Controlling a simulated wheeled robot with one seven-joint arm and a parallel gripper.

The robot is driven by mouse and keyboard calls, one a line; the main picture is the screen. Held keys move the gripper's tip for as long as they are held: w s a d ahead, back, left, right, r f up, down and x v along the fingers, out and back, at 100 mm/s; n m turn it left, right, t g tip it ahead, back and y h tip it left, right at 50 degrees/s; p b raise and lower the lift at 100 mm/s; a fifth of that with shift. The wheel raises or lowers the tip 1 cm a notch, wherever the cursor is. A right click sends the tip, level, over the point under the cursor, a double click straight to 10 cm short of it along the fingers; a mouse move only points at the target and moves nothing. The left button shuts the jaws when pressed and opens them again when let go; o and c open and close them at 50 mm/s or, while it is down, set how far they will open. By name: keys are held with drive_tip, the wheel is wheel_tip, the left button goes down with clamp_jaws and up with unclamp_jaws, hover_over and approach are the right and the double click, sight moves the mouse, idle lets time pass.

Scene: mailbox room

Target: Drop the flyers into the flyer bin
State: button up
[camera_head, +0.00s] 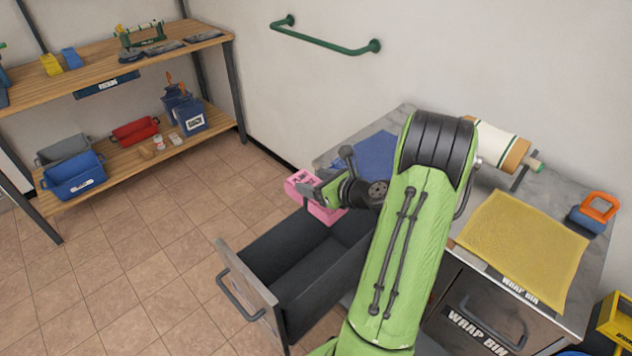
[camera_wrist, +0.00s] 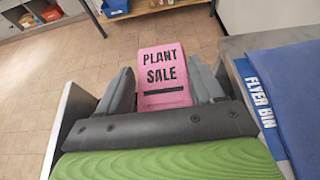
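My gripper (camera_head: 317,194) is shut on a pink block of flyers (camera_head: 302,182), held in the air above the open drawer. In the wrist view the flyers (camera_wrist: 162,72) read "PLANT SALE" and sit between the two grey fingers (camera_wrist: 165,92). The flyer bin is the pulled-out drawer with dark inner walls (camera_head: 284,248) under the left part of the counter. A "FLYER BIN" label (camera_wrist: 259,103) shows on the counter edge in the wrist view. The visible part of the drawer looks empty; my arm hides its right part.
The counter carries a blue mat (camera_head: 372,155), a yellow sheet (camera_head: 523,243), a roll (camera_head: 497,146) and an orange-handled blue item (camera_head: 597,208). A closed "WRAP BIN" drawer (camera_head: 478,330) is at right. Shelves (camera_head: 128,68) stand at left, with open tiled floor between.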

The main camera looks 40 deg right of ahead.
drive_tip(key=o, duration=0.5)
drive_tip(key=shift+c, duration=0.2)
drive_tip(key=p+v, duration=0.3)
drive_tip(key=v, duration=1.2)
drive_tip(key=shift+s, duration=0.4)
drive_tip(key=w+a+r+n+g+y+p, duration=0.1)
drive_tip(key=w+a+r+n+g+y, duration=0.2)
drive_tip(key=a+n, duration=0.7)
drive_tip(key=w+a+r+n+g+p, duration=0.15)
drive_tip(key=a+n+g, duration=0.35)
drive_tip(key=a+n, duration=0.5)
drive_tip(key=s+a+r+n+h+p, duration=0.2)
drive_tip(key=s+a+r+n, duration=0.4)
drive_tip(key=n, duration=0.9)
drive_tip(key=s+r+h, duration=0.1)
drive_tip(key=s+r, duration=0.2)
drive_tip(key=s, duration=0.1)
drive_tip(key=shift+a+n, duration=0.3)
